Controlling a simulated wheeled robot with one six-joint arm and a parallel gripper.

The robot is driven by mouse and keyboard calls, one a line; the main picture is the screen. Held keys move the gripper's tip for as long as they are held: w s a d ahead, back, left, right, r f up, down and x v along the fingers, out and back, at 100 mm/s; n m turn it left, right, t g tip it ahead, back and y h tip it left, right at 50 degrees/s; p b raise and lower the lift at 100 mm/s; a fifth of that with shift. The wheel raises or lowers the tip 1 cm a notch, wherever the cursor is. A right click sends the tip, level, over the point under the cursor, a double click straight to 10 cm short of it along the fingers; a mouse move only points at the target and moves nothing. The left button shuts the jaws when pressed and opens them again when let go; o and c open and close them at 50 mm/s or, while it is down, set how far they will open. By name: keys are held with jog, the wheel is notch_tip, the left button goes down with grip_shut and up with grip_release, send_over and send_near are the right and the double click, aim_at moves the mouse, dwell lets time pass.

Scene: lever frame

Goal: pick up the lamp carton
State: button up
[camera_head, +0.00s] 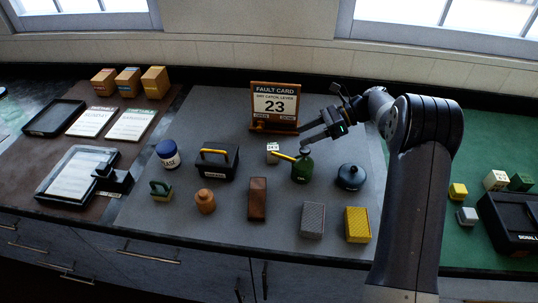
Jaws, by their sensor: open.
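A small whitish box with dark marks (272,152) stands on the grey mat and may be the lamp carton; its print is too small to read. My gripper (303,139) is open and empty, to the right of this box and apart from it. One finger is seen just above the green oil can (301,171), whose yellow spout points left toward the box. I cannot tell whether that finger touches the can.
The fault card stand (274,105) is behind. A black toolbox (217,161), blue jar (168,154), brown block (257,198), grey box (312,220), yellow box (357,225) and dark round pot (350,177) share the grey mat (225,235).

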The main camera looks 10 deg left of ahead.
aim_at(273, 146)
jog(key=x, duration=0.6)
jog(key=shift+p, duration=0.4)
jog(key=x, duration=0.1)
jog(key=p+x, duration=0.1)
jog(key=x, duration=0.2)
jog(key=shift+a+r, duration=0.15)
jog(key=shift+r, duration=0.1)
jog(key=shift+s+a+f+p, duration=0.2)
jog(key=shift+a+f+p, duration=0.1)
jog(key=shift+a, duration=0.05)
jog(key=c, duration=1.1)
